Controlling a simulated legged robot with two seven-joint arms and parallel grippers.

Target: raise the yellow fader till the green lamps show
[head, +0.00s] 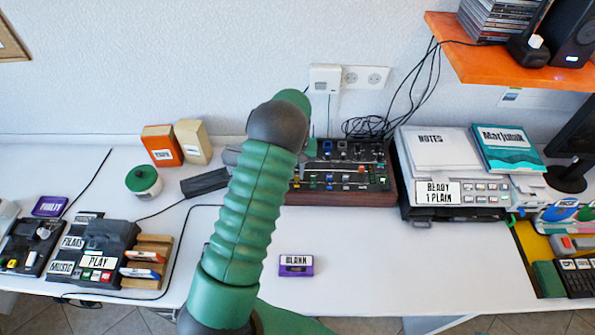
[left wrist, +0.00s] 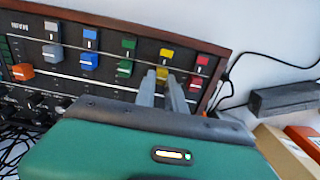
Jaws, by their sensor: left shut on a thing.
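The mixer panel (head: 345,197) stands against the wall in a dark wooden frame, partly behind my left arm. In the left wrist view the panel (left wrist: 110,85) carries coloured fader caps in a row: orange, grey, blue, green, yellow and red. My left gripper (left wrist: 162,80) reaches the panel with its fingers on either side of the yellow fader's cap (left wrist: 162,73), shut on it. A yellow square (left wrist: 167,54) lies just beyond the cap. In the head view my arm hides the left gripper's fingers. I cannot tell which lamps are lit. My right gripper is not in view.
A printer-like box (head: 450,200) with papers stands right of the panel. A dark grey block (head: 205,183) and a green-lidded jar (head: 143,180) stand left. A purple cassette (head: 296,265) lies in front. Loose black cables hang behind the panel. The front middle of the table is mostly clear.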

